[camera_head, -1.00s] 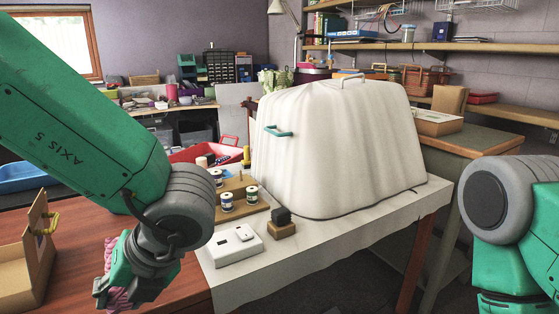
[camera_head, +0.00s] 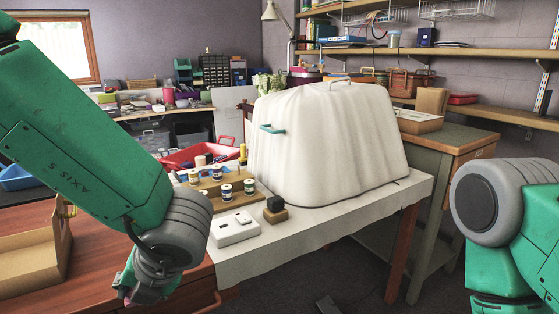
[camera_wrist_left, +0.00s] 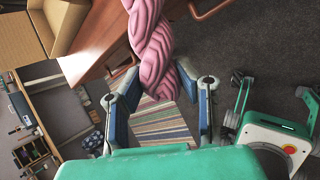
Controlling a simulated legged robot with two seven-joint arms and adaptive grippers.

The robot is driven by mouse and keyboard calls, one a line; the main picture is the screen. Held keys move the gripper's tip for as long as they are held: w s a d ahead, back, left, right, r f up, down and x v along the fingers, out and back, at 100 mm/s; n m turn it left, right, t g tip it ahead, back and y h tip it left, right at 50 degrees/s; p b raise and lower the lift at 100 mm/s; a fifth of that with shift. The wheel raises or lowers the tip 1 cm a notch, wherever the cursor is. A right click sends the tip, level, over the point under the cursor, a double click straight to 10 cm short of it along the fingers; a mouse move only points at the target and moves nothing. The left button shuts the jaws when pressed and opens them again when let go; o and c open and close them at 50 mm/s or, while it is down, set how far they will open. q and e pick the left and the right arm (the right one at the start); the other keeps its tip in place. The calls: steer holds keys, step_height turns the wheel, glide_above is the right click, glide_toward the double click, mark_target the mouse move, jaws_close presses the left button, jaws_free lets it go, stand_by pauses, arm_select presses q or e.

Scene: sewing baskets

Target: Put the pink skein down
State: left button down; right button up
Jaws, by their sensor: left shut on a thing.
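The pink skein (camera_wrist_left: 155,45) is a twisted bundle in the left wrist view. My left gripper (camera_wrist_left: 160,92) is shut on it, with a blue-padded finger on each side of its end. In the head view my left gripper (camera_head: 135,290) is at the lower left, by the front edge of the red-brown wooden table (camera_head: 100,260). The skein is mostly hidden there by the gripper. In the wrist view it overlaps the table edge; its height above the table cannot be told.
An open cardboard box (camera_head: 28,262) stands on the table at far left. A thread-spool board (camera_head: 232,192), a white box (camera_head: 233,229) and a dark pincushion-like block (camera_head: 274,208) stand right of my left arm. A large white-covered object (camera_head: 325,150) stands behind. A drawer handle (camera_wrist_left: 212,8) juts from the table front.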

arm_select(q)
steer(key=w+d+f+m+t+h+p, duration=0.35)
steer(key=w+m+h, duration=0.6)
steer(key=m, duration=0.85)
steer(key=s+a+f+m+g+h, duration=0.2)
steer(key=s+m+g, duration=0.3)
steer(key=s+m, duration=0.2)
steer(key=s+a+f+m+g+h, duration=0.2)
steer(key=s+m+g, duration=0.3)
steer(key=m, duration=0.6)
steer(key=s, duration=0.2)
steer(key=shift+s+f, duration=0.15)
steer(key=shift+s, duration=0.15)
